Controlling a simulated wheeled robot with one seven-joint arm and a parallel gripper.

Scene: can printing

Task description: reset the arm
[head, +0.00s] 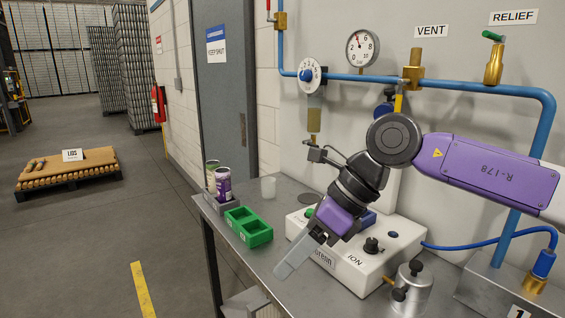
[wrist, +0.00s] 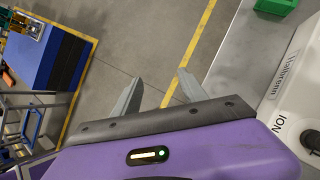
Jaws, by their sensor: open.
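My gripper (head: 290,260) is open and empty. In the head view it hangs at the end of my purple and black arm, pointing down and left, in front of the white control box (head: 350,258) near the table's front edge. In the wrist view my gripper's two grey fingers (wrist: 158,92) stand apart with nothing between them, over grey floor with a yellow line. Part of the control box is hidden behind my arm.
A green tray (head: 236,229), a holder with cans (head: 223,183) and a pale cup (head: 268,188) stand on the metal table's left part. A metal canister (head: 411,290) stands at the front right. Blue pipes (head: 455,86) with gauges and valves run along the wall behind my arm.

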